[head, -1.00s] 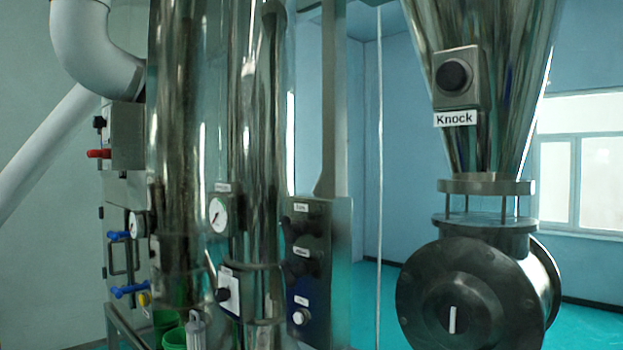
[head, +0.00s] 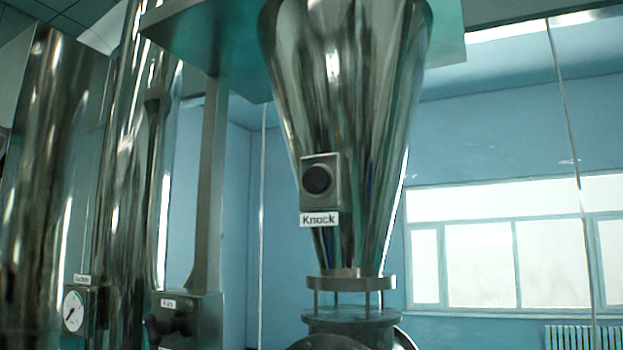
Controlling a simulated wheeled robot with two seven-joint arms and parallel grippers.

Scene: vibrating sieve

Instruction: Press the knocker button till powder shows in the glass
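The knocker button (head: 317,179) is a round black button in a grey metal box on the front of a shiny steel cone hopper (head: 352,110). A white "Knock" label (head: 320,219) sits just below it. Below the hopper, between two flanges with thin posts, is a short section (head: 349,297) that may be the glass; I cannot make out powder there. Neither of my grippers is in view.
A tall steel cylinder (head: 45,180) and a pipe stand at the left, with a pressure gauge (head: 73,311) and a control box (head: 190,318) low down. A dark round valve housing (head: 345,342) is cut off below. A window (head: 515,255) is at the right.

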